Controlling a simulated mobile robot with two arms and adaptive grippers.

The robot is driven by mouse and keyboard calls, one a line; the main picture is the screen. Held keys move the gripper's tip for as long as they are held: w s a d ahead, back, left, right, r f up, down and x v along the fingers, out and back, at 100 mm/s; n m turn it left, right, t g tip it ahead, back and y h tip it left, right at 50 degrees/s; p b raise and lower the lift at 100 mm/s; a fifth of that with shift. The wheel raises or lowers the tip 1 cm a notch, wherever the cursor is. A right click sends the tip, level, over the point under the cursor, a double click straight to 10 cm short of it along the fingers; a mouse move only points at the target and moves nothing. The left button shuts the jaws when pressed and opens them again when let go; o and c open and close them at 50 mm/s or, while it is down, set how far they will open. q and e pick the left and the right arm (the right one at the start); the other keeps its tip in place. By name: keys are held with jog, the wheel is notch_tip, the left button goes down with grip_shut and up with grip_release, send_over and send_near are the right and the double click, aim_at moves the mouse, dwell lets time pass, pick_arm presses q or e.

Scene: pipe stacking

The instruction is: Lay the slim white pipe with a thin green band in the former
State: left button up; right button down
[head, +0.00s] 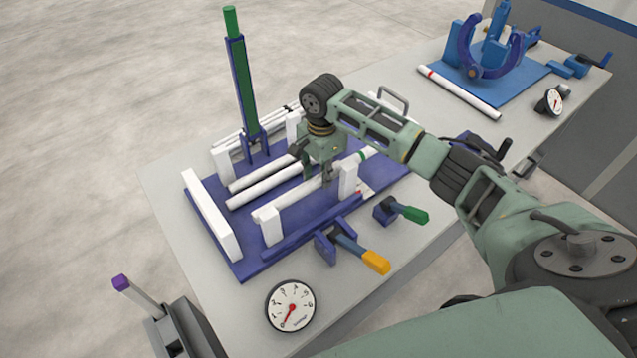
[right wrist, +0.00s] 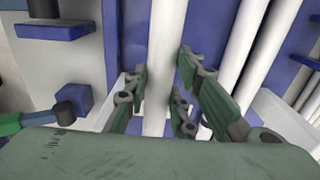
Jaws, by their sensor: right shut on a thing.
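The slim white pipe (head: 290,196) has a thin green band near its far right end. My right gripper (head: 327,180) is shut on it, and the pipe also runs between the fingers in the right wrist view (right wrist: 163,60). The former (head: 228,262) is a blue base with white upright posts. The held pipe lies lengthwise along the former's near side, above or at the near white posts (head: 271,228); I cannot tell whether it touches them. My gripper and arm hide part of the pipe and former. My left gripper is not in view.
Other white pipes (head: 262,185) lie in the former behind the held one. A tall blue-and-green clamp (head: 243,85) stands up at the back. Orange-handled (head: 360,253) and green-handled (head: 402,211) clamps and a round gauge (head: 290,306) are in front. A red-banded pipe (head: 460,94) lies at right.

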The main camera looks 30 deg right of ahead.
aim_at(321, 196)
jog(key=shift+f, duration=2.5)
jog(key=c, duration=1.5)
grip_release()
jog(key=shift+f, duration=0.15)
notch_tip(321, 196, up, 12)
jog(key=shift+r+b, duration=0.15)
jog(key=shift+b, duration=0.2)
